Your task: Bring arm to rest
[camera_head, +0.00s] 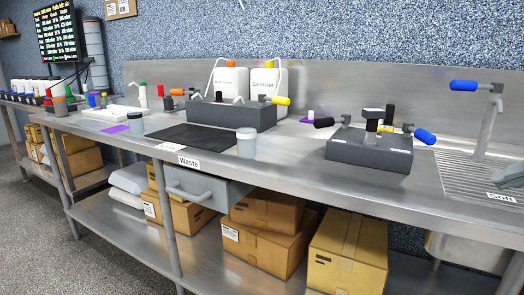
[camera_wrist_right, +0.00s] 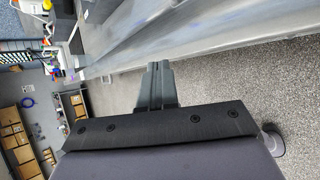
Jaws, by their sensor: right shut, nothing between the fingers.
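My right gripper (camera_wrist_right: 159,66) shows in the right wrist view with its two grey fingers together and nothing between them. It is in the open beside the long steel bench, over the speckled floor, apart from any object. In the head view only a small dark shape (camera_head: 511,174) shows at the right edge, and I cannot tell whether it is part of my right gripper. My left gripper is in neither view.
The steel bench (camera_head: 290,170) runs across the head view. On it stand a dark tap block (camera_head: 368,153), a lidded jar (camera_head: 246,143), a black mat (camera_head: 190,136) and a blue-handled tap (camera_head: 485,120). The floor (camera_head: 30,235) at left is clear.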

